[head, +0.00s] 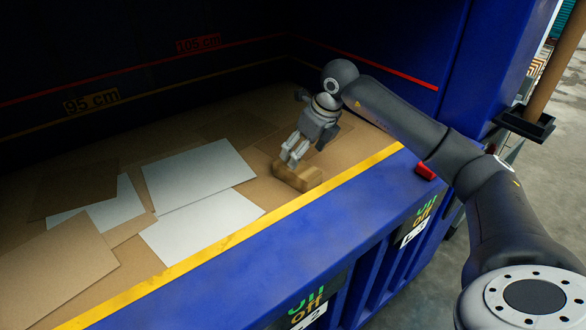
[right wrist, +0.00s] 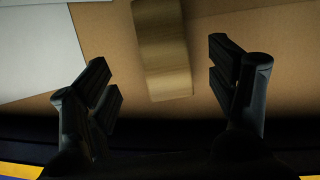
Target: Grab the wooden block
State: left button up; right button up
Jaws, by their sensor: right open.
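The wooden block (head: 297,177) lies on the cardboard-covered floor of the blue container, close to its yellow front edge. My right gripper (head: 289,158) points down just above the block in the head view and partly covers it. In the right wrist view the block (right wrist: 163,50) sits between and ahead of the two fingers of the right gripper (right wrist: 165,85). The fingers are wide apart, with clear gaps on both sides of the block, and hold nothing. My left gripper is not in view.
The blue container has a yellow front rim (head: 240,232) close to the block. White sheets (head: 200,175) and brown cardboard sheets (head: 55,262) lie flat to the left. A red object (head: 426,171) sits on the rim at the right. Dark walls stand behind.

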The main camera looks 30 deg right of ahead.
aim_at(297, 173)
jog(key=shift+x, duration=1.1)
jog(key=shift+w+f, duration=0.1)
jog(key=shift+f, duration=0.25)
jog(key=p+x, duration=0.1)
jog(key=x, duration=0.3)
jog(key=shift+d+f, duration=0.1)
jog(key=shift+f, duration=0.05)
jog(key=shift+w+f, duration=0.1)
jog(key=shift+f, duration=0.35)
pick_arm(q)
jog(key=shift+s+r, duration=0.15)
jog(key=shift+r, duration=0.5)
pick_arm(e)
jog(key=shift+r, duration=0.1)
jog(key=c, duration=1.2)
